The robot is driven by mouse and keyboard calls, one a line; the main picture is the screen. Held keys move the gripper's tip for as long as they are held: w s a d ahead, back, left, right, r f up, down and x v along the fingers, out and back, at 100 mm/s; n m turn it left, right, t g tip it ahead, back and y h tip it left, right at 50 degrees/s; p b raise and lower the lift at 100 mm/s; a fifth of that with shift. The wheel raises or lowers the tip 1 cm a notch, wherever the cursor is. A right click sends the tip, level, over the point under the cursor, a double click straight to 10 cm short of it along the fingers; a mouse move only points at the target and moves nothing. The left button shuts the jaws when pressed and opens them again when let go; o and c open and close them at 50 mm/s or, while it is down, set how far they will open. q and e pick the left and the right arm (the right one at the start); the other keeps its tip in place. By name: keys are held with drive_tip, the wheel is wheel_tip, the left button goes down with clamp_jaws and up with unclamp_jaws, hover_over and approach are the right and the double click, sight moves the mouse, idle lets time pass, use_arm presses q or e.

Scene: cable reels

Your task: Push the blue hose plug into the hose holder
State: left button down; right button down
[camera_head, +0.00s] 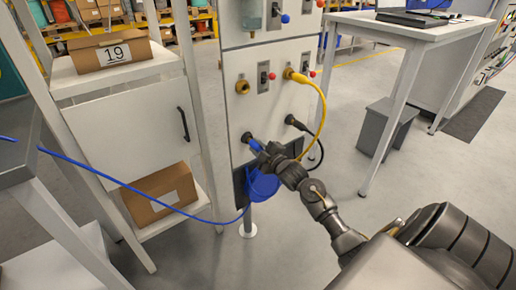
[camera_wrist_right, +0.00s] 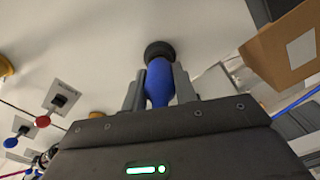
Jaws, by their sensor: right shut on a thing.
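The blue hose plug (camera_wrist_right: 159,82) is between the two fingers of my right gripper (camera_wrist_right: 160,92), which is shut on it. In the head view my right gripper (camera_head: 262,151) reaches the white panel from the lower right, with a bit of the blue plug (camera_head: 255,145) showing. The plug's far end meets a dark round fitting (camera_wrist_right: 159,49) on the panel, which looks like the hose holder; it also shows in the head view (camera_head: 246,137). How deep the plug sits cannot be told. My left gripper is not in view.
A blue hose (camera_head: 130,187) runs from the left table to the panel's base, near a blue coil (camera_head: 262,186). A yellow cable (camera_head: 322,110) and a black plug (camera_head: 291,120) are right of the fitting. A white cabinet (camera_head: 130,125) with cardboard boxes stands at left.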

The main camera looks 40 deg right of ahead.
drive_tip(key=shift+r, duration=0.1)
drive_tip(key=c, duration=1)
unclamp_jaws()
drive_tip(key=shift+s, duration=0.4)
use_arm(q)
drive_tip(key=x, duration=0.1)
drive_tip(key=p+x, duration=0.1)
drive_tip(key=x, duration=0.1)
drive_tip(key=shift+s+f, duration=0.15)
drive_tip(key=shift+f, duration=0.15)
use_arm(e)
drive_tip(key=s, duration=1)
drive_tip(key=shift+a, duration=0.15)
